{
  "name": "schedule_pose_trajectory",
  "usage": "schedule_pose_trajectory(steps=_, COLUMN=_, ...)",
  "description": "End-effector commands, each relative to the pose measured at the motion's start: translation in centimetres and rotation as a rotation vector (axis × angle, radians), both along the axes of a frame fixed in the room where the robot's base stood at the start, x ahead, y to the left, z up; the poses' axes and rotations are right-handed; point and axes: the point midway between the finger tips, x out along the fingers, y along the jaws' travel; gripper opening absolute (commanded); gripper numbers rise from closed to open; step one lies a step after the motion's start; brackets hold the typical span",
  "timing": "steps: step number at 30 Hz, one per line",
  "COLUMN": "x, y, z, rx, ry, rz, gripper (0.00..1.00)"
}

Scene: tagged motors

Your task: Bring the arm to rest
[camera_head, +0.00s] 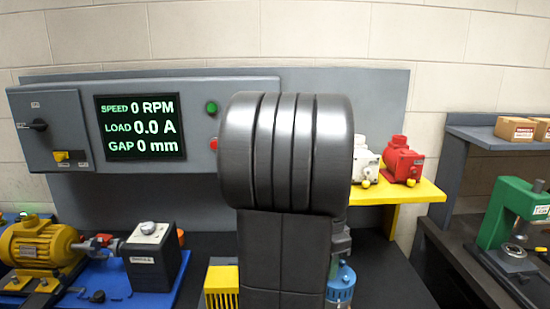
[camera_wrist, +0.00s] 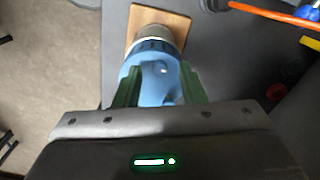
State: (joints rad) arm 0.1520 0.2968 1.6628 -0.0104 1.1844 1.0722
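My gripper (camera_wrist: 158,75) shows in the wrist view as two dark green fingers set well apart, with a blue motor (camera_wrist: 155,82) between and beyond them. I cannot tell whether the fingers press on it. The motor has a silver end (camera_wrist: 153,36) towards a brown wooden board (camera_wrist: 170,17). In the head view my arm's dark grey links fill the middle and hide the gripper. Part of a blue motor (camera_head: 341,284) shows at their lower right.
A grey panel with a screen (camera_head: 140,127) stands behind. A yellow shelf (camera_head: 418,190) holds a white and a red motor (camera_head: 403,161). A yellow motor (camera_head: 38,244) sits on a blue base at left. A green press (camera_head: 508,212) stands at right.

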Motion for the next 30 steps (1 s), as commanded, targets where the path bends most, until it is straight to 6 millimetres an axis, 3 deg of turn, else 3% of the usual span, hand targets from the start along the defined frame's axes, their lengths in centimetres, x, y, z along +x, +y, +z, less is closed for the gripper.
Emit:
schedule_pose_trajectory(steps=13, x=-0.01, y=0.00, z=-0.04, rx=0.001, ry=0.002, rz=0.294, gripper=0.37)
schedule_pose_trajectory(steps=30, x=-0.03, y=0.13, z=0.16, rx=0.001, ry=-0.001, rz=0.341, gripper=0.37)
